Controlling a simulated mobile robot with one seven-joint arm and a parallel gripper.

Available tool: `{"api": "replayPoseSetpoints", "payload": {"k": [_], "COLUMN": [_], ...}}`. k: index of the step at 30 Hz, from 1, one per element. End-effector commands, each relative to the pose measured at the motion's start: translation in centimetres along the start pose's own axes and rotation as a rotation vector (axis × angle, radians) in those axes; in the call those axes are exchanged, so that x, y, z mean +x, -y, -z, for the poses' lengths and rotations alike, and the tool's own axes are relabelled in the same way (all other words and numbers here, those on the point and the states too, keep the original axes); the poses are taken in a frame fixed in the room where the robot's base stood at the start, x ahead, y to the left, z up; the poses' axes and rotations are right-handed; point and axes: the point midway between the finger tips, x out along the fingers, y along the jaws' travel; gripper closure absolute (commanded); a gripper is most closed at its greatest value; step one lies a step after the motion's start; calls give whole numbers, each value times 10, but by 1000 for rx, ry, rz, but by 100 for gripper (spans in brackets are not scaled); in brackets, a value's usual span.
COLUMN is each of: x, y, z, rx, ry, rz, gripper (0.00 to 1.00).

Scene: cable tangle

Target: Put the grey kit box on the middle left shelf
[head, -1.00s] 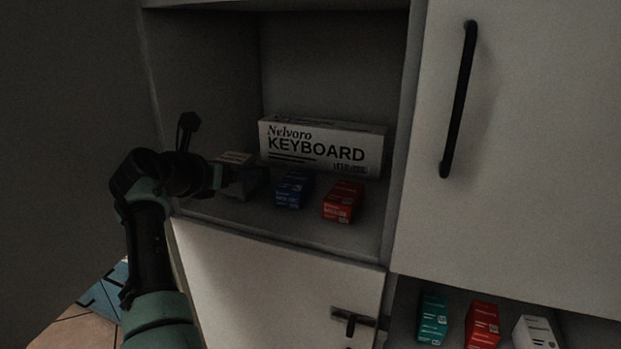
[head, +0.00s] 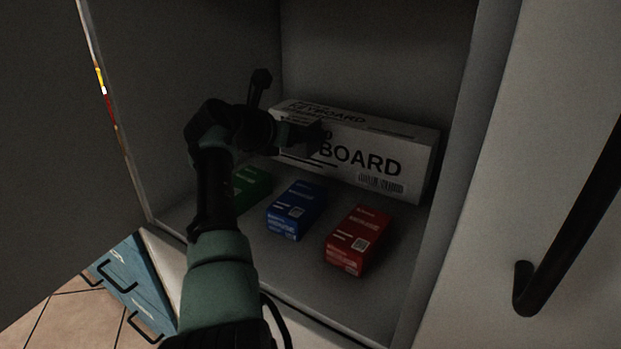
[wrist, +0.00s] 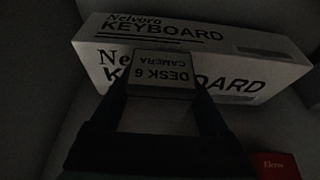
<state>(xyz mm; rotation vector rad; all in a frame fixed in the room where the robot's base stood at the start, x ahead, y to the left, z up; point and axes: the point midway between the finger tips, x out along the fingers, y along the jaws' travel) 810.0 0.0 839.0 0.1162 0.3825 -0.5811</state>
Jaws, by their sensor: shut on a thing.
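My gripper (head: 305,136) is inside the open shelf compartment (head: 398,245), in front of the long keyboard box. In the wrist view my gripper (wrist: 162,88) is shut on the small grey kit box (wrist: 160,70), one finger on each side. Its label reads DESK 6 CAMERA upside down. The kit box is held above the shelf floor and covers part of the keyboard lettering. In the head view the gripper and arm hide much of it.
The white keyboard box (head: 385,160) lies along the back. Green (head: 250,188), blue (head: 297,208) and red (head: 357,240) boxes stand in front, below the gripper. A side wall is at left. A closed door with a black handle (head: 570,245) is at right.

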Motion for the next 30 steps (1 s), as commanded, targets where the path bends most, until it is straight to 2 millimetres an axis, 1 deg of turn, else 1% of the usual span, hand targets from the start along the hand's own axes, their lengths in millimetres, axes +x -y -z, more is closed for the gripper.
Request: {"api": "replayPoseSetpoints", "payload": {"k": [1,3,8,12,15,26,27,30], "x": [6,9,15,24,29,29,30,30], "y": [0,0,0,-1,0,0,0,0], "z": [14,22,35,59,70,70,71,71], "rx": [-1,-1,1,-2,-1,0,0,0], "ry": [1,2,1,1,1,2,1,1], "rz": [-1,-1,0,-1,-1,0,0,0], "gripper": [91,91,91,91,91,91,17,0]}}
